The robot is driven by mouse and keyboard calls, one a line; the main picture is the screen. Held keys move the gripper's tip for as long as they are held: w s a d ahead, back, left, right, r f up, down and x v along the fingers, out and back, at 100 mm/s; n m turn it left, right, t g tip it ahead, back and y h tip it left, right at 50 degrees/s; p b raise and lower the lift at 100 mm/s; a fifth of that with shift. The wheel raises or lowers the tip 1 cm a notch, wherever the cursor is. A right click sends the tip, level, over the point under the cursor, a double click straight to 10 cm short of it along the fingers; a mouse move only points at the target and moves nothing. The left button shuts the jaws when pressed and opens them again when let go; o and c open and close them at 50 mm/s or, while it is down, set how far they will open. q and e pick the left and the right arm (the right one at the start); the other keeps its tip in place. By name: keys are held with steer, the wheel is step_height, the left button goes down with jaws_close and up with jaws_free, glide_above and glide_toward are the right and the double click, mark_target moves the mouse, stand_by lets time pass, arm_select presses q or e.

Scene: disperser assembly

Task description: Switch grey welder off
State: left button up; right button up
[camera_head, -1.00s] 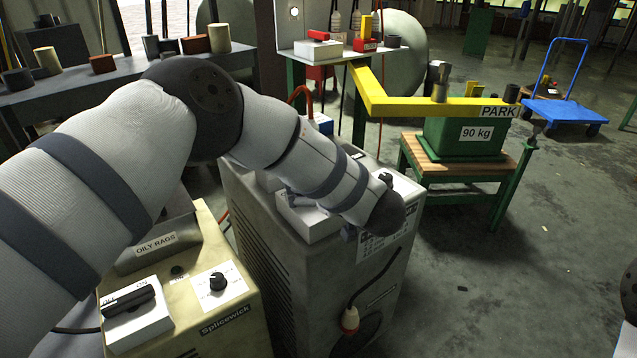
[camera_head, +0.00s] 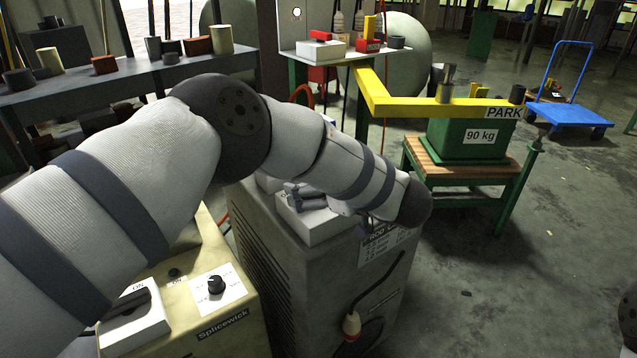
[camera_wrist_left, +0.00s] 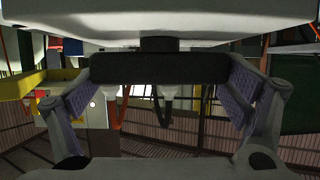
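The grey welder (camera_head: 284,262) stands in the middle of the head view, with a white switch box (camera_head: 318,228) on its top. My left forearm reaches over it and hides part of the top. My left gripper (camera_head: 302,196) is at the switch box, turned back under the wrist. In the left wrist view, the black switch handle (camera_wrist_left: 160,68) lies across the space between the widely spread fingers of the left gripper (camera_wrist_left: 165,95). The handle's ends are close to the pads; I cannot tell if they touch. My right gripper is not in view.
A beige Splicewick machine (camera_head: 235,338) with its own ON switch stands at front left. A yellow arm marked PARK (camera_head: 425,106) and a green 90 kg block (camera_head: 462,142) are behind to the right. A workbench (camera_head: 150,72) stands at back left.

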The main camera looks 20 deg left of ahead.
arm_select(q)
steer(key=shift+o, duration=0.2)
steer(key=shift+s+d, duration=0.1)
steer(key=shift+d, duration=0.1)
steer(key=v, duration=1.1)
steer(key=shift+s+d, duration=0.2)
steer(key=shift+s, duration=0.05)
